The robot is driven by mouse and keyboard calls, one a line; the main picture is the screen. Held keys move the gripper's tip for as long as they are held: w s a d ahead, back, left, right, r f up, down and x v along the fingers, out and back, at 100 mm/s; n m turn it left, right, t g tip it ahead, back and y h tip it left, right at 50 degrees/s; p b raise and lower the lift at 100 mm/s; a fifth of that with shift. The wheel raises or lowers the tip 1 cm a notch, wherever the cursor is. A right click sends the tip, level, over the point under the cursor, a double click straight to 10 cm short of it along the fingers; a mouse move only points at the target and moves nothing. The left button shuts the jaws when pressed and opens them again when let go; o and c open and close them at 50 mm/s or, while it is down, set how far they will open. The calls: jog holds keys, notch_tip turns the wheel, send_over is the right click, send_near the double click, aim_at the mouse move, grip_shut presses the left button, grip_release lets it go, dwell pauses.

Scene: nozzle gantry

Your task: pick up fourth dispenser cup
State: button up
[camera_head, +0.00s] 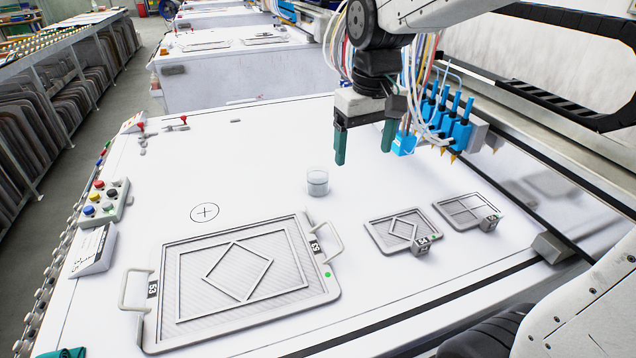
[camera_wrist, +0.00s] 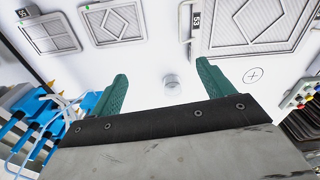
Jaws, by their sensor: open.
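One small clear cup (camera_head: 317,182) with a greyish-white lower part stands upright on the white table. It is the only cup I can see. My gripper (camera_head: 364,148) is open and empty, with green fingers pointing down. In the head view it is above the table, up and to the right of the cup, not touching it. In the wrist view the cup (camera_wrist: 171,83) shows between the two spread fingers, beyond the gripper (camera_wrist: 163,75). Blue dispensers (camera_head: 446,118) with yellow nozzle tips hang on the gantry, right of my gripper.
A large framed tray (camera_head: 162,318) with handles lies at the front. Two smaller trays (camera_head: 373,233) (camera_head: 440,205) lie to the right. A button box (camera_head: 103,200) is at the left edge. A printed cross mark (camera_head: 204,212) is left of the cup. The table around the cup is clear.

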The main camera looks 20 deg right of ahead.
jog(key=w+f, duration=0.5)
jog(key=w, duration=0.5)
jog(key=n, duration=0.1)
send_near(318, 175)
jog(key=s, duration=0.3)
jog(key=shift+g, duration=0.3)
jog(key=f, duration=0.5)
jog(key=a+f, duration=0.1)
jog(key=f, duration=0.1)
jog(key=shift+w+f, duration=0.3)
jog(key=shift+f, duration=0.65)
jog(key=c, duration=1)
